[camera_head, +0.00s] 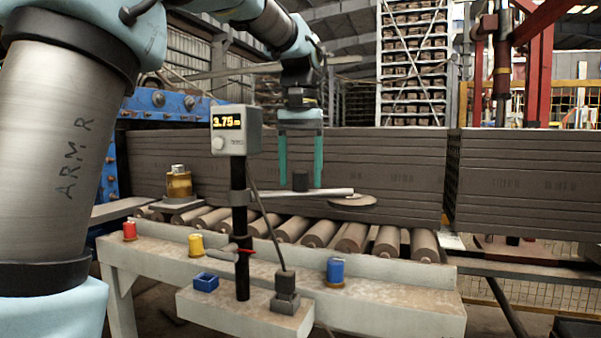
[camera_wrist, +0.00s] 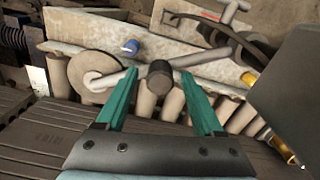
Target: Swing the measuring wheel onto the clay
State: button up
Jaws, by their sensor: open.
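The measuring wheel (camera_head: 352,200) is a flat brownish disc on the end of a pale swing arm (camera_head: 330,193). The arm reaches right from a black post, in front of the grey ribbed clay (camera_head: 390,165), above the rollers. A dark knob (camera_head: 300,181) stands on the arm. My gripper (camera_head: 300,178) points down over it, open, with one teal finger on each side. The wrist view shows the knob (camera_wrist: 160,77) between the open fingertips (camera_wrist: 159,76), with gaps at both sides. The wheel (camera_wrist: 93,72) lies left of the fingers there. Whether wheel and clay touch is unclear.
A meter box (camera_head: 237,130) reading 3.75 tops the post, left of my gripper. A brass weight (camera_head: 178,184) stands further left. Red (camera_head: 129,231), yellow (camera_head: 195,244) and blue (camera_head: 335,270) caps sit on the front beam, with a small blue tray (camera_head: 206,282). A cable hangs by the post.

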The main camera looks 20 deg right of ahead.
grip_shut()
dwell(0.5)
dwell(0.9)
